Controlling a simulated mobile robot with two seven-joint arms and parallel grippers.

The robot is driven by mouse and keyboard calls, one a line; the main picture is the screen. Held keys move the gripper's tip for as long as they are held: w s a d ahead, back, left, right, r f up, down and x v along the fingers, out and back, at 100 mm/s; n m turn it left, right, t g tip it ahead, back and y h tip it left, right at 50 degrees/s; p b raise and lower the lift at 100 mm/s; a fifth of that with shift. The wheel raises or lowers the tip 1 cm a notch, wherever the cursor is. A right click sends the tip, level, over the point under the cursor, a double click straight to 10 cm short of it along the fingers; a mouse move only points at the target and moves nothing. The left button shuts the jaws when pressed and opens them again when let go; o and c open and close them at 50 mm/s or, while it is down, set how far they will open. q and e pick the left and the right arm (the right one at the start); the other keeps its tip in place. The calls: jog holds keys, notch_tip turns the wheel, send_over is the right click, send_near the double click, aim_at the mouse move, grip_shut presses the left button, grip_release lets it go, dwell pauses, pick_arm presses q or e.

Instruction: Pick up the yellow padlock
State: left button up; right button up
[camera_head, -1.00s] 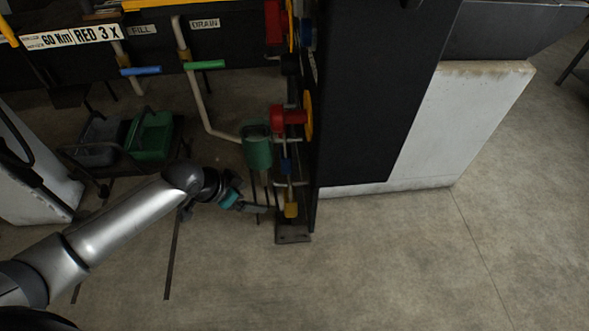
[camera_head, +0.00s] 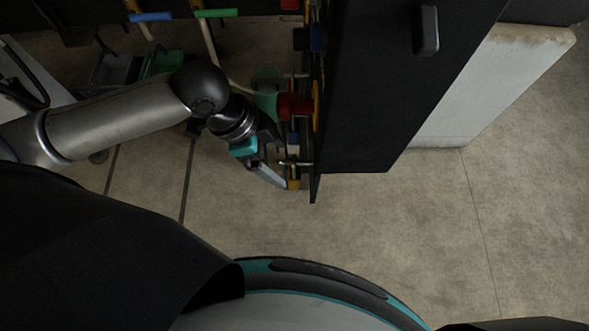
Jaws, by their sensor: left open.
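The yellow padlock (camera_head: 293,184) shows as a small yellow patch low on the edge of the dark upright panel, below a red and a blue part. It is partly hidden by my left gripper. My left gripper (camera_head: 280,172), with a teal band at its wrist, reaches in from the left. It is open, and its fingertips are right beside the padlock on its left. I cannot tell whether they touch it or whether the padlock lies between the fingers. My right gripper is not in view.
The dark panel (camera_head: 380,90) stands just right of the padlock. A red valve part (camera_head: 294,107) and a green funnel-like cup (camera_head: 267,92) are close above my gripper. Blue (camera_head: 150,16) and green (camera_head: 216,13) handles are at upper left.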

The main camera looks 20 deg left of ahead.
aim_at(290, 171)
pick_arm(q)
jog(key=x, duration=0.8)
jog(key=shift+w+f, duration=0.1)
jog(key=shift+f, duration=0.1)
jog(key=shift+c, duration=0.2)
grip_shut()
dwell(0.3)
